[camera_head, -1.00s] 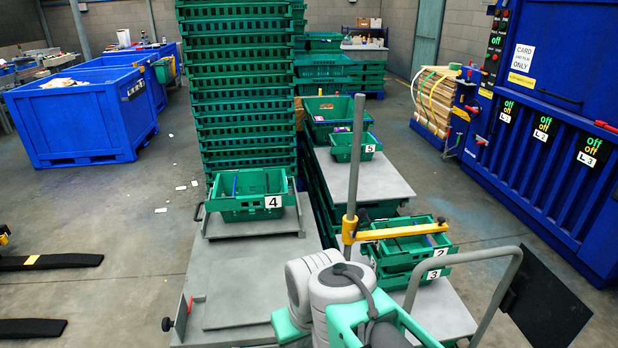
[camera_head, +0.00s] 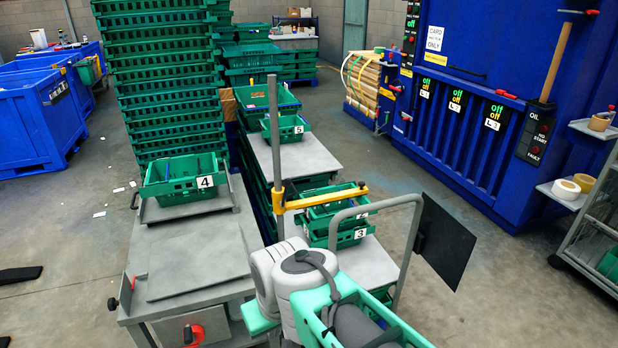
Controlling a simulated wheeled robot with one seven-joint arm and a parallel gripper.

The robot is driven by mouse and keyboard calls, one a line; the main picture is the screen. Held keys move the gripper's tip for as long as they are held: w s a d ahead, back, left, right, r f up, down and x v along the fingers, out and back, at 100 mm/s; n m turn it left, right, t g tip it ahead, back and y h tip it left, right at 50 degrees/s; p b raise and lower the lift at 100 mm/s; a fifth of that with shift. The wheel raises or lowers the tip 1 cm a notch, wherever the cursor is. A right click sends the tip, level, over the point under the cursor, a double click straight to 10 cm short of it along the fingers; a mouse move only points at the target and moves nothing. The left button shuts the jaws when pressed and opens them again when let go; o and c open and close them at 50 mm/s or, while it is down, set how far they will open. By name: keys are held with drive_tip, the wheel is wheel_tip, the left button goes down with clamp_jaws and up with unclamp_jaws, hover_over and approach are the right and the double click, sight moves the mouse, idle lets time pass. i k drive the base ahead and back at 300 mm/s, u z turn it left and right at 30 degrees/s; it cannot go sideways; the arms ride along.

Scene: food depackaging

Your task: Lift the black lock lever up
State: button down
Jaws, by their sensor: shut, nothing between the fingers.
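A blue machine (camera_head: 530,45) stands at the right in the head view. My arm's pale links (camera_head: 272,272) show at the bottom centre, well away from the machine. My gripper does not show in this frame.
A grey bench (camera_head: 195,250) with numbered green crates (camera_head: 181,183) stands at left and centre. A grey tube frame and dark panel (camera_head: 445,240) stand at right. A shelf rack (camera_head: 600,215) is at the right edge. Open floor (camera_head: 500,300) lies before the machine.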

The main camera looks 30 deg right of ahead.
sight(287, 183)
drive_tip(key=z, duration=0.05)
drive_tip(key=i, duration=0.9)
drive_tip(key=u, duration=0.25)
